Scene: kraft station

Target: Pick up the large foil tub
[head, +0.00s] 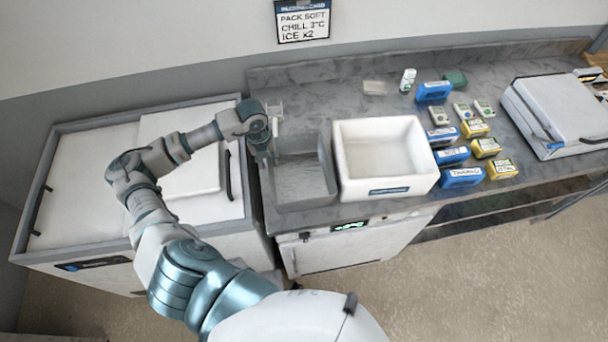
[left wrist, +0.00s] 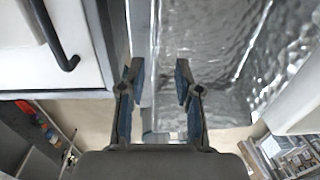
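The large foil tub (head: 305,182) is a silvery, crinkled open container on the grey counter, left of the white foam box. In the left wrist view its foil surface (left wrist: 220,45) fills the upper right. My left gripper (head: 270,158) is at the tub's left side in the head view. In the left wrist view the two fingers (left wrist: 159,78) stand apart with nothing clearly held between them. The tub's left edge shows beyond the gap between them; I cannot tell whether a finger touches it. My right gripper is not in view.
A white foam box (head: 382,194) stands close to the tub's right. Blue packs (head: 461,178), yellow packs (head: 486,147) and small devices lie farther right, before a white lidded case (head: 560,115). A white chest freezer (head: 90,190) is left, under my left arm.

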